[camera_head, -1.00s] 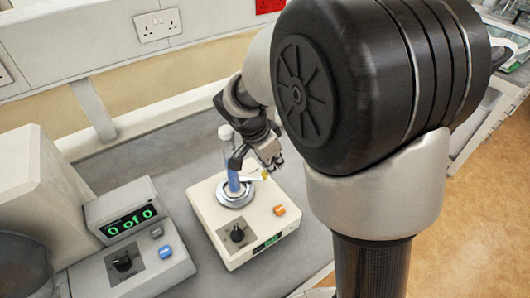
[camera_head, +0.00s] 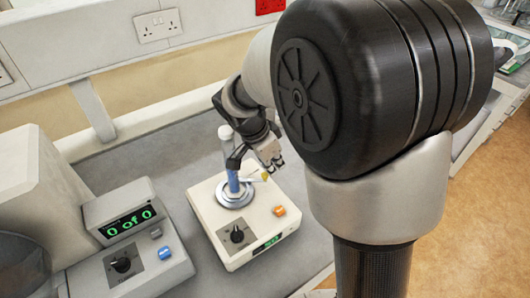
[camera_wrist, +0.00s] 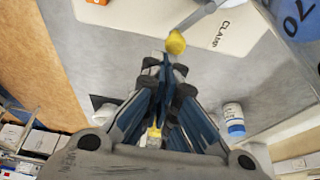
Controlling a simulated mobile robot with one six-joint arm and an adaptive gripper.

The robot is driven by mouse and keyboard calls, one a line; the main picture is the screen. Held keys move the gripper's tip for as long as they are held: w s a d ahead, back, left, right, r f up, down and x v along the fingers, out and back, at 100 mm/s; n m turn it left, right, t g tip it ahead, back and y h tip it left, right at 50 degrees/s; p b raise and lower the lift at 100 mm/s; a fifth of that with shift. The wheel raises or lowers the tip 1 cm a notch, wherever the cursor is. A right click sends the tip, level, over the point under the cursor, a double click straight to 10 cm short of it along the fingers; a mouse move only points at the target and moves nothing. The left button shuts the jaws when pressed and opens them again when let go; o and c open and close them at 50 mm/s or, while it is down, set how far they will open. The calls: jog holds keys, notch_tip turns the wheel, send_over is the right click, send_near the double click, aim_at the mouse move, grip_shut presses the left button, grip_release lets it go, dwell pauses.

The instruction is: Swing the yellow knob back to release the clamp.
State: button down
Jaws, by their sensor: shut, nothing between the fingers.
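The yellow knob (camera_wrist: 176,42) sits on the end of a grey clamp lever (camera_wrist: 197,17) in the wrist view, beside the printed word CLAMP. In the head view the knob (camera_head: 265,177) is a small yellow spot at the right of the blue tube (camera_head: 233,180) on the cream device (camera_head: 249,241). My gripper (camera_wrist: 167,58) is shut and empty. Its fingertips are just short of the knob in the wrist view; whether they touch it I cannot tell. In the head view my gripper (camera_head: 271,165) is low over the device's back right corner.
A grey device with a green "0 of 0" display (camera_head: 130,222) stands left of the cream device.

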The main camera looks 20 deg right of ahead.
aim_at(263, 174)
dwell(0.5)
jog(key=shift+w+a, duration=0.4)
jog(key=shift+w, duration=0.25)
jog(key=shift+a+r, duration=0.15)
jog(key=shift+r, duration=0.1)
jog(key=v, duration=0.6)
jog(key=shift+s+r, duration=0.1)
jog(key=shift+r, duration=0.65)
